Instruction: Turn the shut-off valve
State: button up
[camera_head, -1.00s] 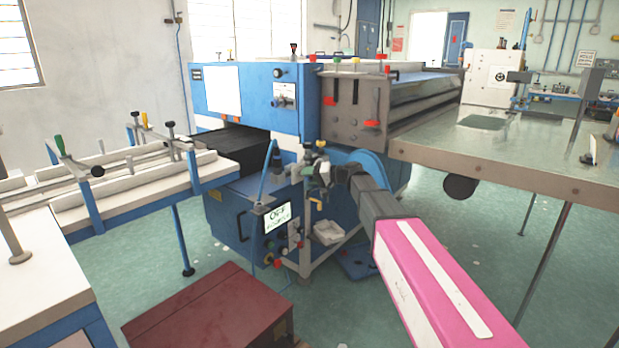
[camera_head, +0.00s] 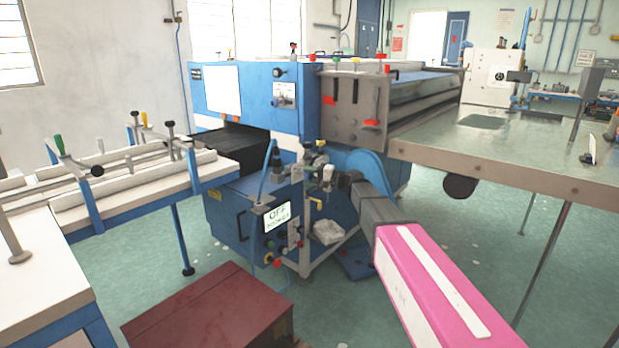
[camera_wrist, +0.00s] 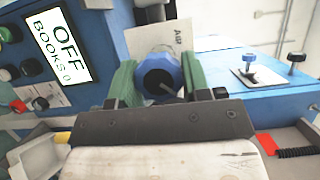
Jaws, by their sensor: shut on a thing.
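The shut-off valve shows in the wrist view as a blue faceted knob (camera_wrist: 158,74) with a dark round face. My gripper (camera_wrist: 160,78) has its two green fingers on the left and right sides of this knob, shut on it. In the head view my gripper (camera_head: 316,172) is at the front corner of the blue machine, at the end of my arm. There the knob is too small and covered to make out clearly.
A display reading "OFF" (camera_wrist: 58,45) is left of the knob; the same display (camera_head: 277,217) shows on the blue machine (camera_head: 235,100). A dark red box (camera_head: 205,310) stands on the floor in front. A metal-topped table (camera_head: 520,160) is at right.

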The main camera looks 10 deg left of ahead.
dwell(0.3)
jog(key=o, duration=0.9)
jog(key=d, duration=0.3)
jog(key=s+d, duration=0.1)
jog(key=d, duration=0.6)
jog(key=shift+s+d, duration=0.25)
jog(key=shift+d, duration=0.15)
jog(key=shift+f, duration=0.1)
jog(key=s+d+f+g+h, duration=0.1)
jog(key=s+d+f+h, duration=0.5)
jog(key=f, duration=0.4)
jog(key=s+d+f+h, duration=0.3)
jog(key=s+d+f, duration=0.1)
jog(key=s+f, duration=0.45)
jog(key=s+d+f+h, duration=0.3)
jog(key=s+d, duration=0.1)
jog(key=d, duration=0.1)
jog(key=s+d+f+n+g+h, duration=0.1)
jog(key=s+d+f+h, duration=0.2)
jog(key=s+d, duration=0.1)
jog(key=s+d+f+h, duration=0.2)
jog(key=s+d+f, duration=0.1)
jog(key=d, duration=0.3)
jog(key=shift+s+n+g+h, duration=0.3)
jog(key=shift+s+n+h, duration=0.1)
jog(key=shift+s, duration=0.05)
